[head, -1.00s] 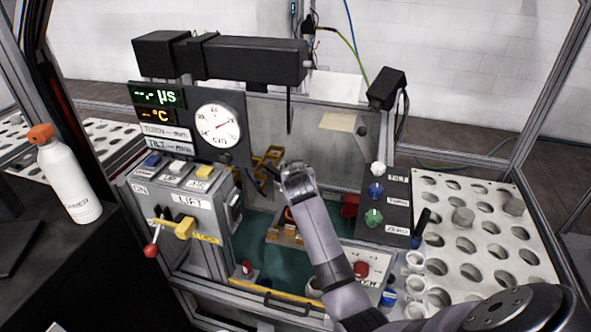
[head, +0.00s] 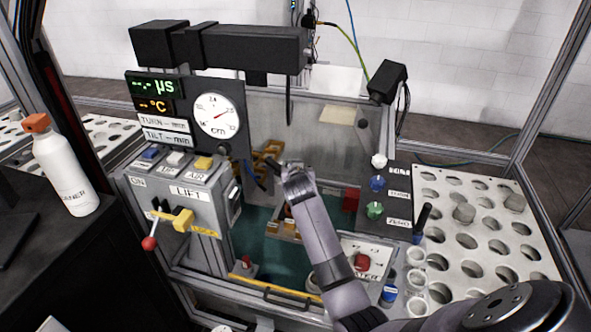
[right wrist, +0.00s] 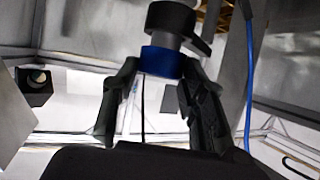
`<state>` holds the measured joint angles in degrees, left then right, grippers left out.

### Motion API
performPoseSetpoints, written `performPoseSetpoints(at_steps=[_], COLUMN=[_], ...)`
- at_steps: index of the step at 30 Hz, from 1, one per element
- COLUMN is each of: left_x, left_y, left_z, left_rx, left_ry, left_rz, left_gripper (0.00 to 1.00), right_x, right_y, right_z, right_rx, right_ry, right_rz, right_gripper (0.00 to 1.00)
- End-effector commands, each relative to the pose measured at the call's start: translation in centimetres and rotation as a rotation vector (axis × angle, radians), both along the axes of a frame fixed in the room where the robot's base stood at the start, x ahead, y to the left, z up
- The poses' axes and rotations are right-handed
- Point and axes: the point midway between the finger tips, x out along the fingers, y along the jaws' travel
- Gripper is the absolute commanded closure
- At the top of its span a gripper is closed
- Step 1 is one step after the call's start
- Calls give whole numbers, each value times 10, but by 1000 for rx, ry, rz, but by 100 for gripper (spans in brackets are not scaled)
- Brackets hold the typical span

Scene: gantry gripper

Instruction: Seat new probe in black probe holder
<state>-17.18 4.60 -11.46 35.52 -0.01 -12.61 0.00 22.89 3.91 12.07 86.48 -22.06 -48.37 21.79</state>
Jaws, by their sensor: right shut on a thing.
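In the right wrist view my right gripper (right wrist: 158,80) is shut on the probe (right wrist: 160,62), which has a pale body with a dark line and a blue collar. The probe stands nearly upright in that view. A grey neck above the collar meets the black probe holder (right wrist: 182,22); I cannot tell how far it goes in. In the head view my right wrist reaches into the rig's middle and hides the fingers and probe. My left gripper is not in view.
The lift panel (head: 190,190) with its red-knobbed lever stands left of my arm. A black button box (head: 385,208) stands close on the right. A perforated white rack (head: 470,195) is at the far right, a white bottle (head: 65,170) at the far left.

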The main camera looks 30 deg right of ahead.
Motion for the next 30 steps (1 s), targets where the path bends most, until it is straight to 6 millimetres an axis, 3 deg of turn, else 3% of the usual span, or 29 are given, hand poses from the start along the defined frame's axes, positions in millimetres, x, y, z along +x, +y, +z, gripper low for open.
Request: performPoseSetpoints(at_steps=[16, 17, 27, 30], left_x=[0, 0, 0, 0], left_y=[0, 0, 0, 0], left_z=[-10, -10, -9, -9], left_rx=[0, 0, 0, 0], left_ry=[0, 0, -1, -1], left_rz=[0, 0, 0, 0], left_gripper=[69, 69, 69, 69], right_x=[0, 0, 0, 0], right_y=[0, 0, 0, 0], right_z=[-14, -14, -13, -13], right_rx=[-1, -1, 0, 0], right_ry=[-1, -1, 0, 0], right_rz=[0, 0, 0, 0], right_gripper=[91, 60, 37, 37])
